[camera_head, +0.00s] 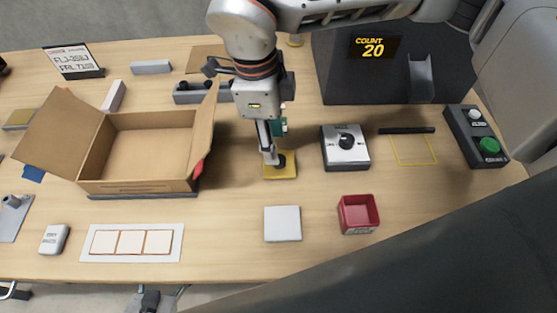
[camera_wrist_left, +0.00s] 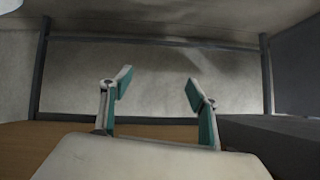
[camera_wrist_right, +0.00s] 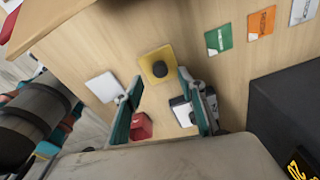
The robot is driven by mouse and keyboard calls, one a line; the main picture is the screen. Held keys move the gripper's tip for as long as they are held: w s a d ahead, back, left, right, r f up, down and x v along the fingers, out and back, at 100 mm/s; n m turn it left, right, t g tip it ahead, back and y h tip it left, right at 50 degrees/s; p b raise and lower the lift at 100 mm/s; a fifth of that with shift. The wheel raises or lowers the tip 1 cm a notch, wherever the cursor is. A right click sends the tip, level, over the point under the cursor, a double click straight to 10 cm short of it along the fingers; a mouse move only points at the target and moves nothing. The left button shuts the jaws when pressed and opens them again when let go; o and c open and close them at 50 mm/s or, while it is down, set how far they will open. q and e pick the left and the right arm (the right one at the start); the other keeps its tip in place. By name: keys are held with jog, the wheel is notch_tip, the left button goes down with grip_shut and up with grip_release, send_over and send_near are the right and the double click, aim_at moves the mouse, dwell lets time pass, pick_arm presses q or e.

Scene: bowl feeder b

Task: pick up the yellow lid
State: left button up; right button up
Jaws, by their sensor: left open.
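The yellow lid (camera_head: 287,173) is a flat square plate with a black round knob, lying on the table right of the open cardboard box. My right gripper (camera_head: 274,143) points down at the lid from just above, its fingers partly covering it in the head view. In the right wrist view the lid (camera_wrist_right: 150,58) shows whole, beyond and between the spread fingertips (camera_wrist_right: 160,80). My right gripper is open and empty; contact with the knob does not show. My left gripper (camera_wrist_left: 151,84) is open and empty in its wrist view, over bare floor beside a table edge.
The cardboard box (camera_head: 135,186) with raised flaps stands left of the lid. A grey dial box (camera_head: 345,158) is to the right. A white square (camera_head: 283,233) and a red bin (camera_head: 359,228) lie nearer the front. The dark counter machine (camera_head: 335,80) stands behind.

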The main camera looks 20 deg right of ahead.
aim_at(280, 159)
jog(key=f, duration=0.3)
jog(key=shift+s+d+f, duration=0.3)
jog(key=shift+d+f, duration=0.05)
jog(key=shift+d, duration=0.05)
jog(key=shift+f, duration=0.6)
grip_shut()
